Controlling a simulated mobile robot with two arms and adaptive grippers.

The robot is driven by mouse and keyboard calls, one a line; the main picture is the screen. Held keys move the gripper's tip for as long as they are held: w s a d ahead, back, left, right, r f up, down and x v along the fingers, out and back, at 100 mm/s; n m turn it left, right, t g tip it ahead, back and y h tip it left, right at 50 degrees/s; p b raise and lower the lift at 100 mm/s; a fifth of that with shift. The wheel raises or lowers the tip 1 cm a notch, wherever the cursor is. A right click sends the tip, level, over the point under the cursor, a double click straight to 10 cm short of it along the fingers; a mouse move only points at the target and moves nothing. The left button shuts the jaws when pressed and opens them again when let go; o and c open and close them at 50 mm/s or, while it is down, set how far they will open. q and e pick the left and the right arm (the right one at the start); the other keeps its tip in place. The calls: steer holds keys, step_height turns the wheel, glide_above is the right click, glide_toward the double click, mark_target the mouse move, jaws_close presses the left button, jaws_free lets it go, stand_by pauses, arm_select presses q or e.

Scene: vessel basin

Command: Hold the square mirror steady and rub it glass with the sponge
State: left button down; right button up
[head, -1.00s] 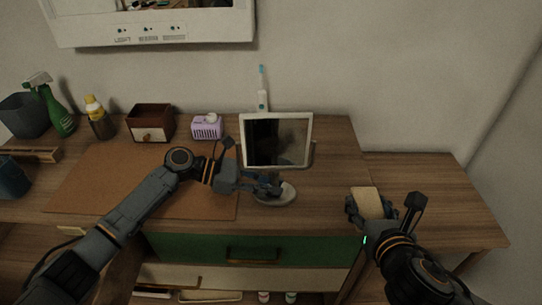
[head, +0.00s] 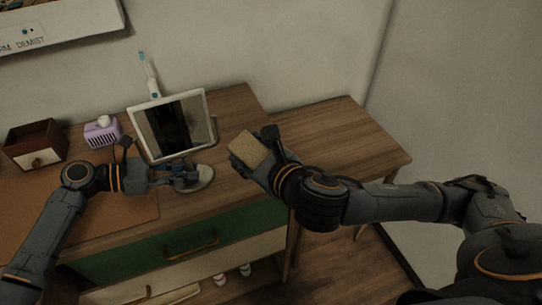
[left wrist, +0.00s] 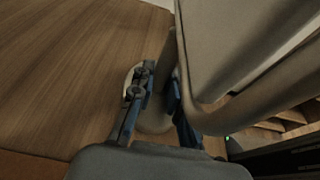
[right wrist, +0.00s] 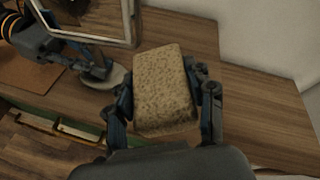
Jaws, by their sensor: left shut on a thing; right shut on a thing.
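The square mirror (head: 174,124) has a white frame and dark glass and stands upright, slightly tilted, on a round pale base (head: 199,181) on the wooden top. My left gripper (head: 190,176) is shut on the mirror's stand just below the frame; the left wrist view shows its fingers (left wrist: 157,100) on either side of the stem. My right gripper (head: 262,158) is shut on the tan sponge (head: 246,149), held in the air to the right of the mirror. The sponge (right wrist: 164,90) fills the middle of the right wrist view, apart from the mirror frame.
A purple box-shaped holder (head: 103,132), a small brown drawer box (head: 36,144) and an upright toothbrush (head: 150,78) stand behind and left of the mirror. A brown mat (head: 130,207) lies at left. The side table (head: 345,135) at right is bare.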

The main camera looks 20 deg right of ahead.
steer(key=s+a+r+n+g+y, duration=0.2)
steer(key=a+r+n+g+y, duration=0.15)
steer(key=a+n+y, duration=0.7)
steer(key=s+a+r+n+g+y, duration=0.2)
steer(key=a+n+g+y, duration=0.3)
steer(key=n, duration=1)
steer(key=shift+t+h, duration=0.45)
steer(key=shift+w+a+f, duration=0.1)
steer(key=shift+w+a, duration=0.1)
steer(key=shift+w, duration=0.75)
steer(key=shift+w+a+f, duration=0.1)
steer(key=shift+w+a, duration=0.15)
steer(key=shift+w, duration=0.7)
steer(key=shift+w+a, duration=0.2)
steer(key=shift+w, duration=0.75)
steer(key=shift+w, duration=1.05)
steer(key=shift+d, duration=4.1)
steer(key=a, duration=0.8)
steer(key=shift+w+a, duration=0.15)
steer(key=shift+w, duration=0.1)
steer(key=d, duration=0.8)
steer(key=shift+d, duration=0.2)
